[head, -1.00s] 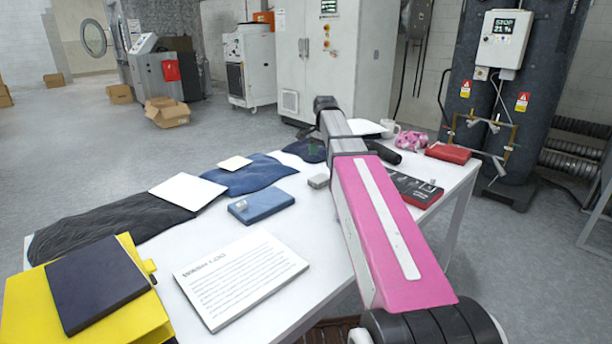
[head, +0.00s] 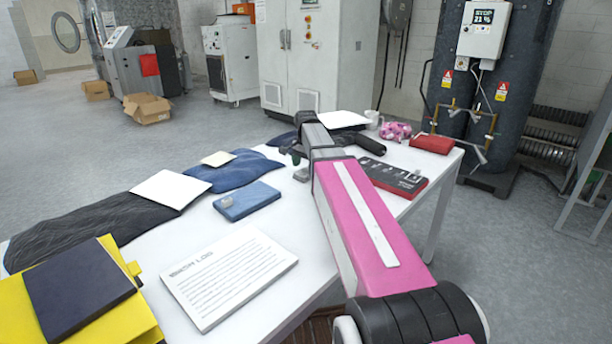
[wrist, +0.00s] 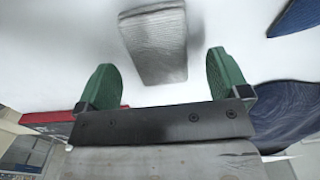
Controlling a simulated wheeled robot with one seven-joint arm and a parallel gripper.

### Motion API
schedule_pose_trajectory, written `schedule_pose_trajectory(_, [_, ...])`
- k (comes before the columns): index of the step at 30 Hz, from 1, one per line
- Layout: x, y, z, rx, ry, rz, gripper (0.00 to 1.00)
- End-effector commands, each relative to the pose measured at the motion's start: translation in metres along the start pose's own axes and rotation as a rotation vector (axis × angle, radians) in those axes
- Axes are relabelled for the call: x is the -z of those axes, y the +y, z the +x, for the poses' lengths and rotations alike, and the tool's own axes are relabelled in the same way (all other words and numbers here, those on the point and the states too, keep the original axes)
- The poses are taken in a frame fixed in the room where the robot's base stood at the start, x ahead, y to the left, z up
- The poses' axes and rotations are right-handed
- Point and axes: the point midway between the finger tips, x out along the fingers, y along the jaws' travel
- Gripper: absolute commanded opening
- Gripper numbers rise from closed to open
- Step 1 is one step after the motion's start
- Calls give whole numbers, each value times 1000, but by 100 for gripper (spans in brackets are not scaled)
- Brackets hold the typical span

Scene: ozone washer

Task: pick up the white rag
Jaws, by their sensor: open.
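A small pale grey-white folded cloth with a ribbed surface, which looks like the white rag (wrist: 155,42), lies on the white table in the wrist view. It appears in the head view as a small grey piece (head: 301,175) beside my arm, partly hidden. My gripper (wrist: 160,66) has its two green fingers spread wide. The cloth shows between and beyond them, apart from both; the height above it is hard to tell. In the head view the fingers (head: 290,155) show small and dark at the arm's far end.
On the table (head: 300,215), a red-and-black case (head: 392,178) lies right of my arm. A blue box (head: 246,200), blue denim (head: 238,178) and a printed log sheet (head: 228,277) lie left. A mug (head: 374,119) and red pouch (head: 432,144) are at the back.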

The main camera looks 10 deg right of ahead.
Motion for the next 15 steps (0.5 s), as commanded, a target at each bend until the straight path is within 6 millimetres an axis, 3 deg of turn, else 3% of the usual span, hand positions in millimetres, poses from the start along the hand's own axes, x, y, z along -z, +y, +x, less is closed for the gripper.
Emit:
schedule_pose_trajectory(6, [-1, 1, 26, -1, -1, 0, 94])
schedule_pose_trajectory(13, [0, 0, 27, 0, 0, 0, 94])
schedule_pose_trajectory(14, [0, 0, 27, 0, 0, 0, 90])
schedule_pose_trajectory(15, [0, 0, 27, 0, 0, 0, 77])
